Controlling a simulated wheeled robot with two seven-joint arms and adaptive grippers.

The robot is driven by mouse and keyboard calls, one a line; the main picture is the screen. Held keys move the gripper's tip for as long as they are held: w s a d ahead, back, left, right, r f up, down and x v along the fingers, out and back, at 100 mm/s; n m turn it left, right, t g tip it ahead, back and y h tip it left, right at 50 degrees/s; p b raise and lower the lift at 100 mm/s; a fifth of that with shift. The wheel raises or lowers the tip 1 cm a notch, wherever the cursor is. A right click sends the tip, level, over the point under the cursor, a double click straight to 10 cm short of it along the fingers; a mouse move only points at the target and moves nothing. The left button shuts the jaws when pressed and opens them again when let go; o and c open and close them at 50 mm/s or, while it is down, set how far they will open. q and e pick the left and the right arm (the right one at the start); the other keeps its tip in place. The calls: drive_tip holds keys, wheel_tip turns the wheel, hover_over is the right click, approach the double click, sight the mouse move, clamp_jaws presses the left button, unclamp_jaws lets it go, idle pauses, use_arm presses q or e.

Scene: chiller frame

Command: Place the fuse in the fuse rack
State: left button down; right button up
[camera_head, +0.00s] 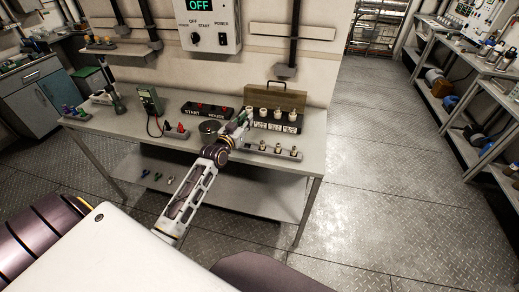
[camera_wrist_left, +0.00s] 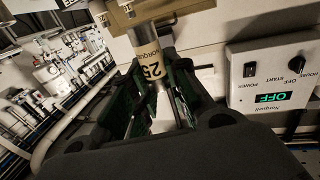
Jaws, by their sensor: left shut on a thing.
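My left gripper (camera_head: 244,117) is over the workbench, at the left end of a black fuse box. In the left wrist view its dark fingers (camera_wrist_left: 155,100) are shut on a fuse (camera_wrist_left: 150,65), a cylinder with a cream band marked 25 and a grey metal end. The black box (camera_head: 292,129) has its tan lid raised and holds several white-topped fuses. A low grey rack (camera_head: 288,155) in front of it carries several small brass-coloured pieces. I cannot tell which is the fuse rack, nor whether the held fuse touches the box. My right gripper is not in view.
On the bench (camera_head: 135,131) stand a START panel (camera_head: 207,111), a green meter (camera_head: 150,100) and a round dark container (camera_head: 209,127). A grey control box (camera_head: 209,25) reading OFF hangs on the wall above. The floor on the right is clear.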

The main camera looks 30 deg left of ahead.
use_arm(q)
drive_tip(key=shift+f, duration=3.1)
drive_tip(key=shift+f, duration=1.9)
drive_tip(key=shift+f, duration=0.1)
drive_tip(key=c, duration=1.4)
unclamp_jaws()
drive_tip(key=shift+o, duration=0.2)
drive_tip(key=s, duration=1.2)
drive_tip(key=shift+d+b, duration=0.3)
drive_tip(key=shift+b, duration=0.1)
